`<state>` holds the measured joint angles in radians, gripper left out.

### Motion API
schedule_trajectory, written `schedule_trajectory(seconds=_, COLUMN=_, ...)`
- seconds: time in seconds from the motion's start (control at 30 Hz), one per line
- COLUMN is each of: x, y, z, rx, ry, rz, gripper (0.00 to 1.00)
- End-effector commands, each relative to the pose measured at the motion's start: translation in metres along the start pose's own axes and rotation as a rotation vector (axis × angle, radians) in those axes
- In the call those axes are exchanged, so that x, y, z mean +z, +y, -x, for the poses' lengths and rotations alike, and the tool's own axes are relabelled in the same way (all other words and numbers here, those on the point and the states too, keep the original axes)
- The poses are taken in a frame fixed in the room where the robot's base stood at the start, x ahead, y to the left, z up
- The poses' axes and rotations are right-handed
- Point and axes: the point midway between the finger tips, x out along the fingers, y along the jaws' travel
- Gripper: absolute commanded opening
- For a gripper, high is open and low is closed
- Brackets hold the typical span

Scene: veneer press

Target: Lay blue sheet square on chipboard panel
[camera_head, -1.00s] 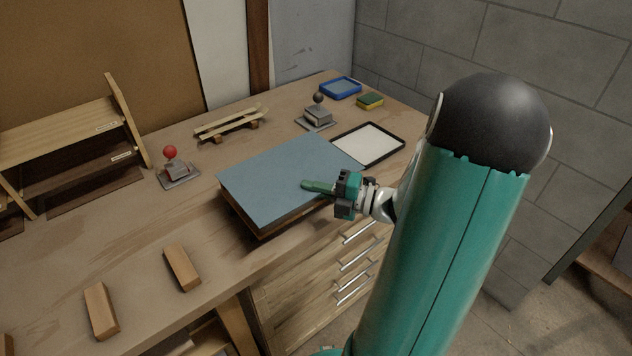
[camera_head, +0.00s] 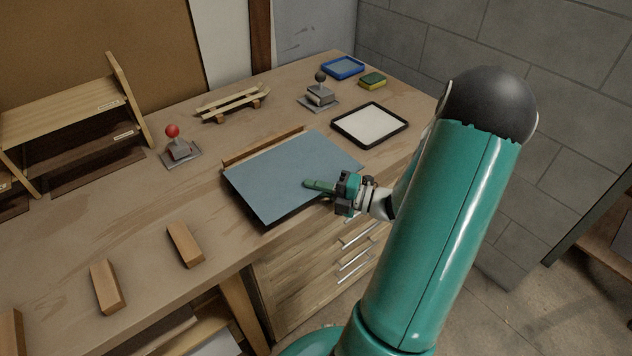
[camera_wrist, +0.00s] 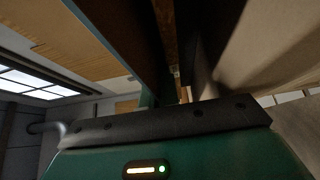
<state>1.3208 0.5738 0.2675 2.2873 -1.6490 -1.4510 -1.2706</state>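The blue sheet (camera_head: 285,170) lies flat over the bench in the head view, near the front edge. A brown strip of what looks like the chipboard panel (camera_head: 265,146) shows along the sheet's back edge; the sheet hides the rest. The sheet's front corner stands out with a dark shadow under it. My gripper (camera_head: 320,186) is at the sheet's right front edge, with one green finger on top and the other hidden beneath. It appears shut on the sheet. In the wrist view a dark plate (camera_wrist: 125,40), likely the sheet, runs up from between the fingers.
A black-framed white tray (camera_head: 370,124), blue tray (camera_head: 343,67) and sponge (camera_head: 372,81) lie right. Wooden blocks (camera_head: 186,245) lie front left.

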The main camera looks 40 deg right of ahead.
Motion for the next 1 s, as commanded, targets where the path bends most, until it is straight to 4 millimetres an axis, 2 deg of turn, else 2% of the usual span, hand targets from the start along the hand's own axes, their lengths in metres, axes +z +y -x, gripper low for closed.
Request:
schedule_trajectory(seconds=0.1, x=-0.001, y=-0.007, z=0.0, rx=-0.009, ry=-0.002, rz=-0.005, gripper=0.0)
schedule_trajectory(seconds=0.4, x=-0.001, y=-0.01, z=0.001, rx=-0.013, ry=-0.002, rz=-0.01, gripper=0.0)
schedule_trajectory(seconds=0.5, x=-0.002, y=-0.01, z=0.001, rx=-0.013, ry=-0.002, rz=-0.012, gripper=0.21)
schedule_trajectory(seconds=0.67, x=-0.002, y=-0.011, z=0.004, rx=-0.014, ry=-0.002, rz=-0.013, gripper=0.21)
schedule_trajectory(seconds=0.77, x=-0.002, y=-0.011, z=0.013, rx=-0.013, ry=-0.003, rz=-0.013, gripper=0.27)
schedule_trajectory(seconds=0.87, x=-0.002, y=-0.011, z=0.029, rx=-0.012, ry=-0.005, rz=-0.013, gripper=0.28)
schedule_trajectory(seconds=1.0, x=-0.001, y=-0.009, z=0.059, rx=-0.007, ry=-0.006, rz=-0.008, gripper=0.28)
